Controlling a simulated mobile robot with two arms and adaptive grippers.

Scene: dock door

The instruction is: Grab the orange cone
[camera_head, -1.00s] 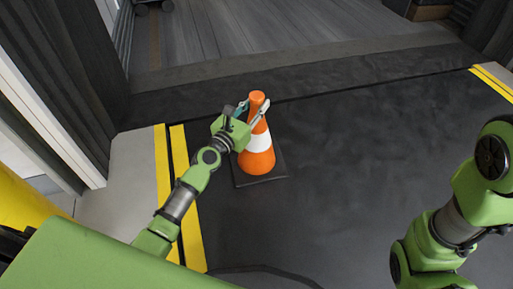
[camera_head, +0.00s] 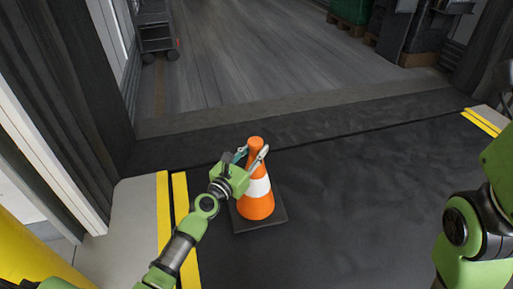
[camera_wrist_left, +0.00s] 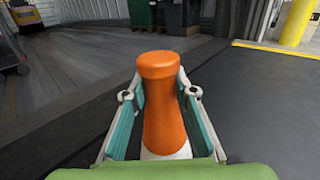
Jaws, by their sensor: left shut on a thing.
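The orange cone (camera_head: 257,205) has a white band and a square black base (camera_head: 262,222). It stands upright on the dark floor near the middle of the head view. My left gripper (camera_head: 254,154) is at the cone's upper part, with one finger on each side just below the tip. In the left wrist view the cone's orange top (camera_wrist_left: 160,95) fills the space between the fingers, and the gripper is shut on it. The cone's lower part is hidden there by my green gripper body. My right arm shows at the right edge of the head view, but its gripper is out of view.
Yellow floor stripes (camera_head: 180,230) run left of the cone. A dark cart (camera_head: 157,35) stands beyond the doorway at the left, and dark bins (camera_head: 410,35) stand at the far right. The dark floor right of the cone is clear.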

